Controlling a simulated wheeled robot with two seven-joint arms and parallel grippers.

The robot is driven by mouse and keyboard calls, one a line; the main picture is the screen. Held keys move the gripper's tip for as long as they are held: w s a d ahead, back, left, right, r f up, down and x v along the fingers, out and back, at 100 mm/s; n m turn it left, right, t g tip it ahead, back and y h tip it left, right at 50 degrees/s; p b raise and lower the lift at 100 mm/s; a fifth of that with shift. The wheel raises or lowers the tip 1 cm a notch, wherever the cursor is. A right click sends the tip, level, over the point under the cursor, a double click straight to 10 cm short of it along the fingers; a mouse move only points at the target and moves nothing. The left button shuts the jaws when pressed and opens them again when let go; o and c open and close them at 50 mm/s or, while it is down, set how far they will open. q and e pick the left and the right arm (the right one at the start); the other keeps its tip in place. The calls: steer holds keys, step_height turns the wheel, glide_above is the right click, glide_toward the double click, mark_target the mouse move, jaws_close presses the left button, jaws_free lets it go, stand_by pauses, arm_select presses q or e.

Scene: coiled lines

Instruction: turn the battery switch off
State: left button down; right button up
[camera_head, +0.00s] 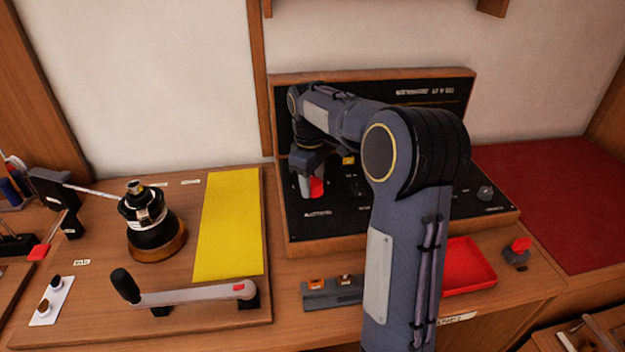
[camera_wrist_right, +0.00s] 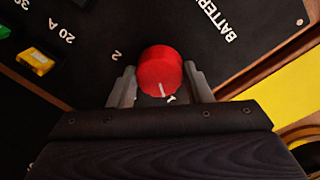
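The battery switch is a round red knob on the black panel (camera_head: 335,222), under lettering that reads BATTERY in the right wrist view. In that view the knob (camera_wrist_right: 160,72) has a white pointer line aimed toward the mark "1", with a "2" on its other side. My right gripper (camera_wrist_right: 161,80) is open, with one finger on each side of the knob and a narrow gap showing at each side. In the head view my right gripper (camera_head: 309,186) is at the panel's left part, partly hiding the knob (camera_head: 317,187). My left gripper is not in view.
A yellow mat (camera_head: 228,225), a black winch (camera_head: 153,225) and a crank handle (camera_head: 190,294) lie left of the panel. A red tray (camera_head: 470,266) and a small red-topped switch (camera_head: 518,247) are at the front right. My right arm hides the panel's middle.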

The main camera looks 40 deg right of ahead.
steer(key=c, duration=0.5)
steer(key=shift+o, duration=0.2)
steer(key=m+p, duration=0.2)
steer(key=m, duration=0.1)
steer(key=shift+r+p, duration=0.2)
steer(key=shift+p, duration=0.2)
steer(key=m+p, duration=0.2)
steer(key=m, duration=0.2)
steer(key=shift+m+p, duration=0.35)
steer(key=shift+m, duration=0.05)
steer(key=shift+w+f+m+g+p, duration=0.15)
steer(key=shift+m+p, duration=0.3)
steer(key=shift+m, duration=0.5)
steer(key=shift+s+m+g+p, duration=0.15)
steer(key=shift+m+p, duration=0.25)
steer(key=shift+m, duration=0.55)
steer(key=shift+w, duration=0.1)
steer(key=o, duration=1)
